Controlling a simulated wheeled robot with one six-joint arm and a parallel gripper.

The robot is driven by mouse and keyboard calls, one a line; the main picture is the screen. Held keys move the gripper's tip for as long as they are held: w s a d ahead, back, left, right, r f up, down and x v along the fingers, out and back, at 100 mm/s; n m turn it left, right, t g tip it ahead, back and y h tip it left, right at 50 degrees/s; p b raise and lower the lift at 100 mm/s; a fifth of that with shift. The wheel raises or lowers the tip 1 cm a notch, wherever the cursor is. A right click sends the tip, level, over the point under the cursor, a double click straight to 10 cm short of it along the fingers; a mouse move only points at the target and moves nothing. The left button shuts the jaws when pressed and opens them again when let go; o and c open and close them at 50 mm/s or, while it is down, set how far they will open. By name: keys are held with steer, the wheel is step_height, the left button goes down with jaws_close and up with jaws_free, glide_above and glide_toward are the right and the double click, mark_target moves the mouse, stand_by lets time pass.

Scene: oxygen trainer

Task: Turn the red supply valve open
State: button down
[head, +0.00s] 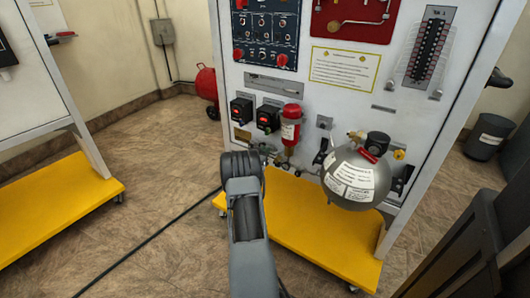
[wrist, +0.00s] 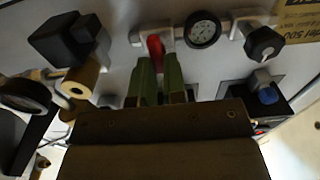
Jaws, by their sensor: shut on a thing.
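The red supply valve (wrist: 155,46) shows in the wrist view as a small red handle at the tips of my gripper's green fingers. My gripper (wrist: 160,64) is shut on this handle, with one finger on each side of it. The fingers partly cover the handle, so how far it is turned cannot be told. In the head view my arm's end (head: 242,168) is at the lower left of the panel and hides the fingers and the valve.
In the wrist view a round gauge (wrist: 203,30) and a black knob (wrist: 263,43) are right of the handle. A brass fitting (wrist: 80,82) is left. In the head view a red cylinder (head: 291,128) and a grey tank (head: 356,178) stand right of my arm.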

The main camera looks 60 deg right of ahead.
steer(key=shift+n, duration=0.3)
steer(key=shift+w+f+n+p, duration=0.25)
steer(key=shift+n+p, duration=0.85)
steer(key=shift+n, duration=1.75)
steer(key=shift+w+f+n+p, duration=0.25)
steer(key=shift+n+p, duration=0.8)
steer(key=shift+n, duration=1.85)
steer(key=shift+w+f+n+p, duration=0.25)
steer(key=shift+n+p, duration=0.85)
steer(key=shift+n, duration=1.75)
steer(key=c, duration=1.2)
jaws_free()
steer(key=shift+a, duration=0.1)
steer(key=a+p, duration=0.3)
steer(key=a, duration=1)
steer(key=shift+a, duration=0.35)
